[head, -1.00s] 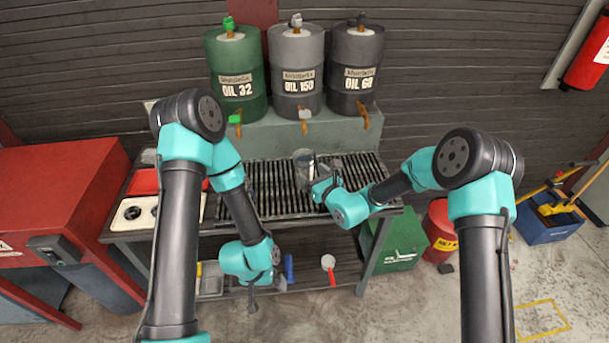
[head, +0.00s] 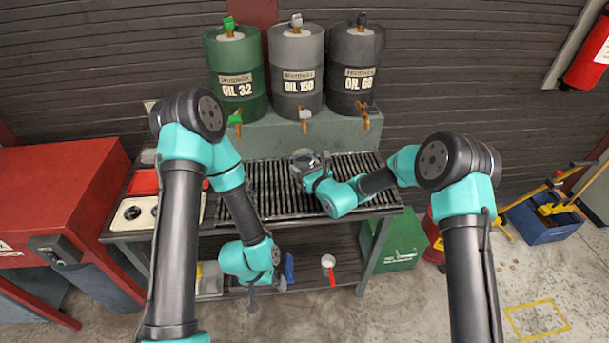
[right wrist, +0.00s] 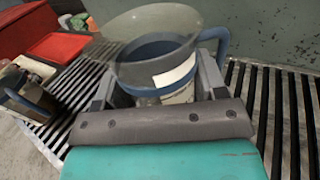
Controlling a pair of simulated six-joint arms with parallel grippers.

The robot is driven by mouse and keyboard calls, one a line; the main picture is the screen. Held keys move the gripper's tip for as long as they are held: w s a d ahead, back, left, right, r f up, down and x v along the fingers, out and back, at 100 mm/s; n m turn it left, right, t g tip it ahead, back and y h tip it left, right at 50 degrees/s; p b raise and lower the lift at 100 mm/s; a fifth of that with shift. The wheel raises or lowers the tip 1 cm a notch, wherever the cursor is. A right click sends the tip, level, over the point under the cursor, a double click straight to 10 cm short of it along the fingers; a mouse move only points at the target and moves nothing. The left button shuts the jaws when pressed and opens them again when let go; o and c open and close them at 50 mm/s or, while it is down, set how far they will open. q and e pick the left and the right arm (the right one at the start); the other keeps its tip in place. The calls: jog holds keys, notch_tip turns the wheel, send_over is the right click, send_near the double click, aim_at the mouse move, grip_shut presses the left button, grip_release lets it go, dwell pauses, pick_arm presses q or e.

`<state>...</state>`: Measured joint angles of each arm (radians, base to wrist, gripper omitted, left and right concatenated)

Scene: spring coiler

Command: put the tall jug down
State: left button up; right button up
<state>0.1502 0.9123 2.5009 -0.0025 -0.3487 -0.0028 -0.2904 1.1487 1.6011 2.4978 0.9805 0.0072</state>
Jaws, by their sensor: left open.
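The tall jug (right wrist: 190,68) is a see-through vessel with a wide mouth, a blue band, a pale label and a blue handle at its right. My right gripper (right wrist: 160,95) has a finger on either side of it and appears shut on it. In the head view the jug (head: 302,158) is over the slatted rack (head: 268,180), partly hidden by my right gripper (head: 313,176). It looks about upright; whether its base touches the slats is hidden. My left gripper (head: 253,302) is open and empty, low in front of the bench's lower shelf.
Oil drums (head: 297,75) with taps stand behind the rack. A red tray (head: 145,182) and a white plate (head: 130,213) are at the bench's left. A white ladle-like tool (head: 328,262) lies on the lower shelf. Slats right of the jug are clear.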

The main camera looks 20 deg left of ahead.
aim_at(308, 163)
jog(key=c, duration=0.5)
jog(key=shift+r, duration=0.1)
jog(key=shift+r, duration=0.55)
jog(key=shift+s+d+r, duration=0.1)
jog(key=shift+s+r, duration=0.15)
jog(key=shift+r, duration=0.35)
jog(key=shift+s+d+r, duration=0.1)
jog(key=shift+s+r, duration=0.1)
jog(key=shift+r, duration=0.4)
jog(key=s+d, duration=0.1)
jog(key=s, duration=0.3)
jog(key=s+d+r, duration=0.1)
jog(key=s, duration=0.4)
jog(key=s+d, duration=0.2)
jog(key=s, duration=0.3)
jog(key=shift+s+r, duration=0.2)
jog(key=shift+s, duration=0.05)
